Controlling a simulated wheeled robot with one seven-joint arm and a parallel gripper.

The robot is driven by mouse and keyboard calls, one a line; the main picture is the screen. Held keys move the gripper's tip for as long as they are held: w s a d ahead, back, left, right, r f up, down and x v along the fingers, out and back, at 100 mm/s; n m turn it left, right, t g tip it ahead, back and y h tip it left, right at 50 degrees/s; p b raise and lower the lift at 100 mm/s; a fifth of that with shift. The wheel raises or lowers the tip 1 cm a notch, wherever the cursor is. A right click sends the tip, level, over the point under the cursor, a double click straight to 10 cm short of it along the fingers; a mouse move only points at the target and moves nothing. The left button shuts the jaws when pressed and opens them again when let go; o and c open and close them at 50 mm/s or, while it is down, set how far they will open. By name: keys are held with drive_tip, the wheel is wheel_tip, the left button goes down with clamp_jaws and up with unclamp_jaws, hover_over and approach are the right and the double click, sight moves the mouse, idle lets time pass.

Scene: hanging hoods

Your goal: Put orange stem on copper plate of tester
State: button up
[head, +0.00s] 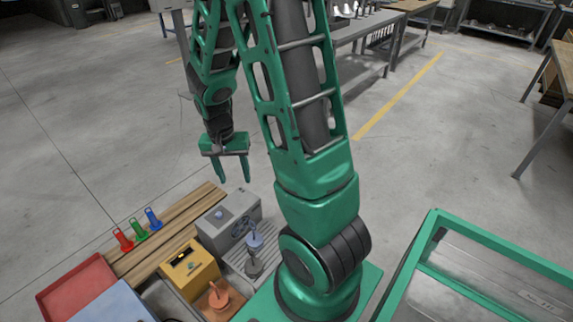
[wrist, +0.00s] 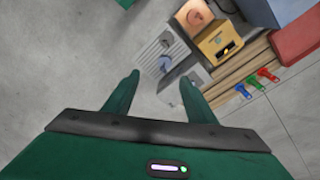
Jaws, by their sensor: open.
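The orange stem (head: 218,296) stands at the bottom of the head view, with a round base and upright part. It appears to rest on a copper-coloured plate (head: 206,303) beside the yellow box (head: 188,268). In the wrist view the orange stem (wrist: 195,14) shows from above on the copper plate (wrist: 184,14), next to the yellow box (wrist: 220,40). I cannot tell for certain which box is the tester. My gripper (head: 234,181) is open and empty, pointing down above the floor beyond the bench's far end. Its fingers (wrist: 160,80) are apart from everything.
A blue-grey stem (head: 255,242) stands on a ribbed grey plate. A grey box (head: 222,213) is behind it. A red tray (head: 75,292) is at left.

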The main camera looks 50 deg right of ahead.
drive_tip(key=s+r+n, duration=0.2)
drive_tip(key=s+r, duration=0.6)
drive_tip(key=s, duration=0.3)
drive_tip(key=s+r+n+y, duration=0.1)
drive_tip(key=s+r+n, duration=0.1)
drive_tip(key=s+r, duration=0.6)
drive_tip(key=s, duration=0.2)
drive_tip(key=shift+s+a, duration=0.3)
drive_tip(key=shift+s, duration=0.05)
drive_tip(key=shift+w+f, duration=0.25)
drive_tip(key=shift+w, duration=0.4)
